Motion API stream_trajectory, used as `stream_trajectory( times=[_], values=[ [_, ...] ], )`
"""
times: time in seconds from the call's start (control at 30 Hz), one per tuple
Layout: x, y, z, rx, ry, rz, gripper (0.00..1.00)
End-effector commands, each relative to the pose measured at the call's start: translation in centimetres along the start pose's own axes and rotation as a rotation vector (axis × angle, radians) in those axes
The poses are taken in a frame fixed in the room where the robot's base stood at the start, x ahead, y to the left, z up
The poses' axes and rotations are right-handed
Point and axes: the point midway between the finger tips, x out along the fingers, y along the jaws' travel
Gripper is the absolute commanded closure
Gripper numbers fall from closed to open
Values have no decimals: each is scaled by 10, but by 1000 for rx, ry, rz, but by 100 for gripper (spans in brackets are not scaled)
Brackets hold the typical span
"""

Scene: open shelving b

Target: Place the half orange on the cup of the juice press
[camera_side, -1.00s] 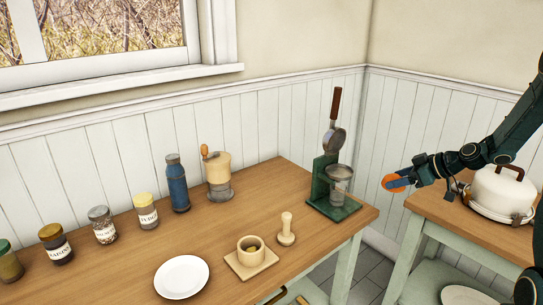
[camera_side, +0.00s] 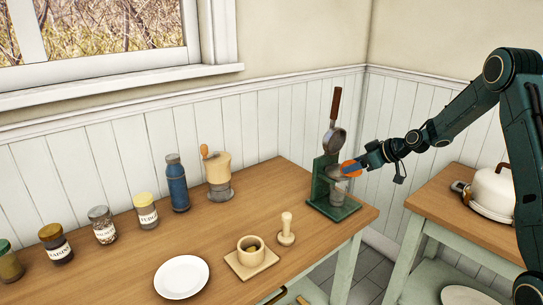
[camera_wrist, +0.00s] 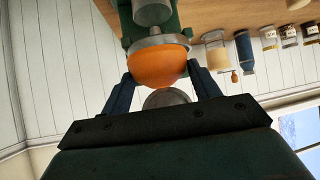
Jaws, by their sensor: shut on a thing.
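The half orange (camera_side: 350,168) is at the juice press's cup in the side view. In the wrist view the half orange (camera_wrist: 157,66) has its round side toward the picture's bottom and its other side against or very near the cup's grey rim (camera_wrist: 163,41). I cannot tell whether they touch. My gripper (camera_side: 357,168) is shut on the half orange, with a blue finger on each side of it in the wrist view. The green juice press (camera_side: 320,187) stands at the table's right end, its brown-handled lever (camera_side: 336,105) raised. The orange and fingers partly hide the cup.
A clear container (camera_side: 338,191) stands on the press base below the cup. A grinder (camera_side: 218,172), a blue bottle (camera_side: 177,187) and several jars stand along the back. A mortar (camera_side: 250,247), a pestle (camera_side: 286,232) and a white plate (camera_side: 182,277) are in front.

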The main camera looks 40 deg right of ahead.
Motion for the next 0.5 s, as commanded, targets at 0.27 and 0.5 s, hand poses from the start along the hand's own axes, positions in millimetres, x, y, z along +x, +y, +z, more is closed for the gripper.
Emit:
stream_trajectory(
  times=[0.27, 0.5],
  values=[
    [6, 0, -4, 0, 0, -1, 66],
    [30, -1, -22, -2, 0, -2, 66]
  ],
)
